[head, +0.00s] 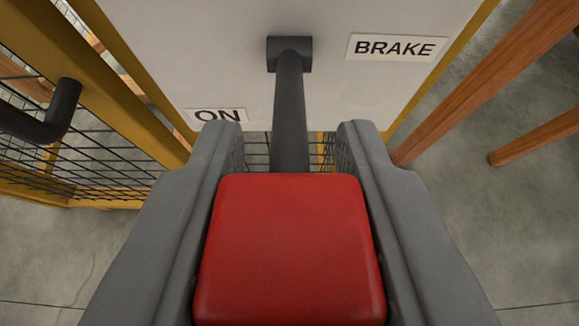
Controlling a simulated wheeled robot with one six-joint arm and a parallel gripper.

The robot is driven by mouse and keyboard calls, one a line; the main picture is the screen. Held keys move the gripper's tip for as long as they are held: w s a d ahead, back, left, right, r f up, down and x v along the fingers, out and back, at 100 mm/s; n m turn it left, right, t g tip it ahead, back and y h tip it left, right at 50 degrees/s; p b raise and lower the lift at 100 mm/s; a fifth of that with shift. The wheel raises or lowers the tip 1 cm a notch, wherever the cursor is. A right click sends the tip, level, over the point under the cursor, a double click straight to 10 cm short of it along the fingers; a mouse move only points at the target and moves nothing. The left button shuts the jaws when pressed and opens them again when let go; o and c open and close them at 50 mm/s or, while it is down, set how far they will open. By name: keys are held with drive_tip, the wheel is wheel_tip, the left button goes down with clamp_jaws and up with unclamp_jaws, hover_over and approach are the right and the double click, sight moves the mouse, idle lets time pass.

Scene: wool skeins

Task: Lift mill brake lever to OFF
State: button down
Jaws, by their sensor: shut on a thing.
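The brake lever (290,115) is a dark grey bar running from a square pivot block on a pale panel (215,50) toward me. Its end is a large red block-shaped handle (288,250). My gripper (290,150) has one grey finger on each side of the red handle and is shut on it. A "BRAKE" label (396,47) is on the panel right of the pivot. An "ON" label (218,115) is at the panel's lower left. No "OFF" label shows in this view.
A yellow frame with black wire mesh (80,150) stands at the left, with a dark bent bar (62,108) in front of it. Wooden beams (480,85) slant across the right. Bare concrete floor (500,220) shows at the lower right.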

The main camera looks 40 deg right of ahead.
drive_tip(key=c, duration=1.1)
unclamp_jaws()
drive_tip(key=shift+a, duration=0.1)
drive_tip(key=v, duration=1.7)
drive_tip(key=shift+s+a, duration=0.1)
drive_tip(key=shift+s, duration=0.1)
drive_tip(key=shift+r, duration=0.1)
drive_tip(key=s+d+r+n+t+y, duration=0.1)
drive_tip(key=s+d+r+t, duration=0.2)
drive_tip(key=r, duration=0.4)
drive_tip(key=s+d+r+n+t+y, duration=0.1)
drive_tip(key=s+r+t+y, duration=0.1)
drive_tip(key=s+r, duration=0.5)
drive_tip(key=s+d+r+n+t+y, duration=0.1)
drive_tip(key=s+d+r+t, duration=0.15)
drive_tip(key=r, duration=0.55)
drive_tip(key=s+d+n+y, duration=0.1)
drive_tip(key=s, duration=0.8)
drive_tip(key=s+n+y, duration=0.1)
drive_tip(key=s, duration=0.8)
drive_tip(key=s+d+r+n, duration=0.1)
drive_tip(key=s+n, duration=0.1)
drive_tip(key=s, duration=0.6)
drive_tip(key=shift+s+d+t+y, duration=0.25)
drive_tip(key=shift+s+d+y, duration=0.1)
drive_tip(key=shift+s+y, duration=0.05)
